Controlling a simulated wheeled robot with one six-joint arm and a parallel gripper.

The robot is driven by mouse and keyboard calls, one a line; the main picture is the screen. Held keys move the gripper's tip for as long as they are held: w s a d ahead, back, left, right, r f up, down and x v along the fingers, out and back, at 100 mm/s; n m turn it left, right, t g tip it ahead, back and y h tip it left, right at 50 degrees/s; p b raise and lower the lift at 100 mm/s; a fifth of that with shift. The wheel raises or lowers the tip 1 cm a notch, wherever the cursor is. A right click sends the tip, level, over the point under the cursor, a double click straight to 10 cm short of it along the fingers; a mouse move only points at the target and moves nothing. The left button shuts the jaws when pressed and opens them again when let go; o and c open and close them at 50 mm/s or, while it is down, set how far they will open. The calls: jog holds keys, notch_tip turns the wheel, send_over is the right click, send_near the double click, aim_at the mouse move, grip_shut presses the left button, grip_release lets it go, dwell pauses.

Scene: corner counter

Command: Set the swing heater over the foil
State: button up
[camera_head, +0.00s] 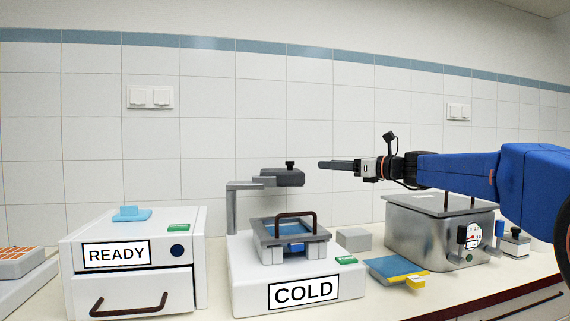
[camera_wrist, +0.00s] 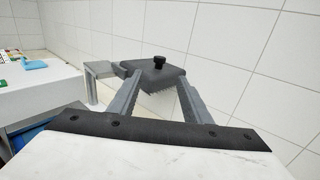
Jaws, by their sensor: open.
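The swing heater is a dark flat head (camera_head: 283,178) with a black knob (camera_head: 290,165), carried on a grey post and arm (camera_head: 240,187) at the left of the white unit labelled COLD (camera_head: 345,284). The head hangs behind and above a grey frame (camera_head: 262,241) with a dark handle. A blue surface, perhaps the foil, shows inside the frame; the handle partly hides it. My gripper (camera_head: 321,165) is open and empty, just right of the knob and about level with it. In the wrist view the heater head (camera_wrist: 150,78) and knob (camera_wrist: 160,62) appear ahead between my open fingers (camera_wrist: 157,84).
A white drawer unit labelled READY (camera_head: 190,220) stands left, with a blue item (camera_head: 131,213) on top. A lidded metal tank (camera_head: 425,235) stands right, below my arm. A grey block (camera_head: 354,239) and a blue-and-yellow piece (camera_head: 395,270) lie between. Tiled wall is behind.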

aim_at(290, 162)
jog(key=x, duration=1.7)
jog(key=shift+w+a, duration=0.1)
jog(key=shift+a, duration=0.05)
grip_shut()
